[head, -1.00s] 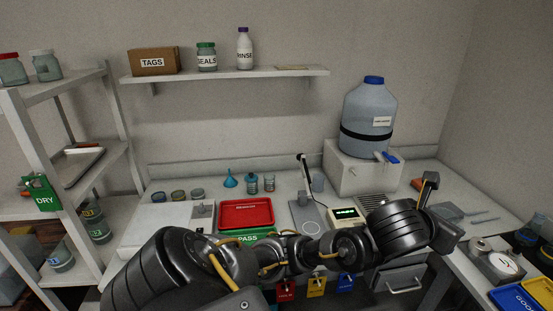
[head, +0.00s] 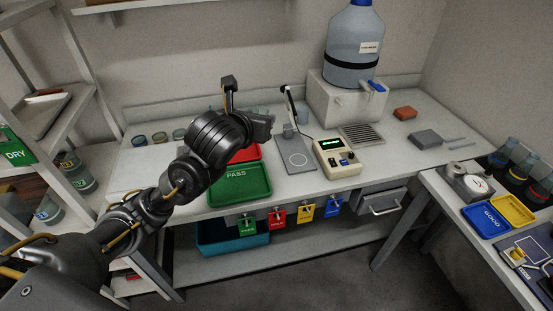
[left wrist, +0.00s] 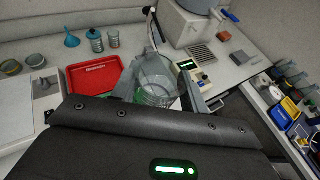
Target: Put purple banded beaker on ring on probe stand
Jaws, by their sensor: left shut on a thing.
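My left gripper (head: 262,127) is above the bench, left of the probe stand (head: 290,110). In the left wrist view its fingers (left wrist: 158,92) are shut on a clear glass beaker (left wrist: 155,82), which stands between them. I cannot make out a purple band on it. In the head view the beaker is hidden by my wrist and gripper. The probe stand has a grey base with a pale ring (head: 298,159) marked on it; the ring is bare. In the left wrist view the stand's post (left wrist: 150,22) shows behind the beaker. My right gripper is not in view.
The meter (head: 338,158) stands just right of the stand base. The green PASS tray (head: 240,185) and red tray (head: 248,153) lie to its left. A large water carboy (head: 353,45) on a white block (head: 345,100) stands behind.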

